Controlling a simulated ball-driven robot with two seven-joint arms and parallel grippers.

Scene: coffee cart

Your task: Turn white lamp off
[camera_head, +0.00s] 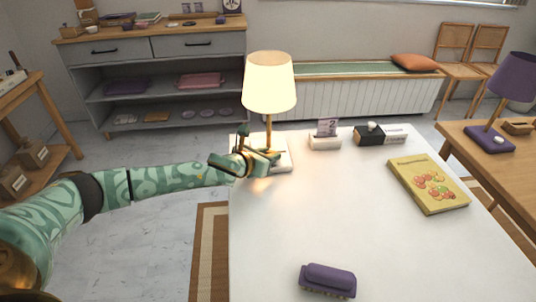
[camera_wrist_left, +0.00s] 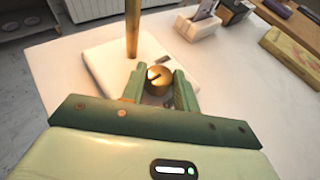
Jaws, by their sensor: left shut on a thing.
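The white lamp (camera_head: 269,82) stands at the back left corner of the white table, its shade glowing warm. Its white square base (camera_head: 284,152) and brass stem (camera_head: 269,122) show behind my left gripper; the base (camera_wrist_left: 98,60) and stem (camera_wrist_left: 132,25) also show in the left wrist view. A round brass knob (camera_wrist_left: 158,76) with a slot mark sits on the base. My left gripper (camera_wrist_left: 160,88) has its two green fingers on either side of this knob, shut on it. In the head view my left gripper (camera_head: 262,163) partly hides the base and the knob. My right gripper is not in view.
On the white table (camera_head: 330,225) are a purple object (camera_head: 328,281), a yellow book (camera_head: 428,183), a white card holder (camera_head: 325,141) and a dark box (camera_head: 369,136). A purple lamp (camera_head: 511,90) stands on the wooden table at right. The table's middle is clear.

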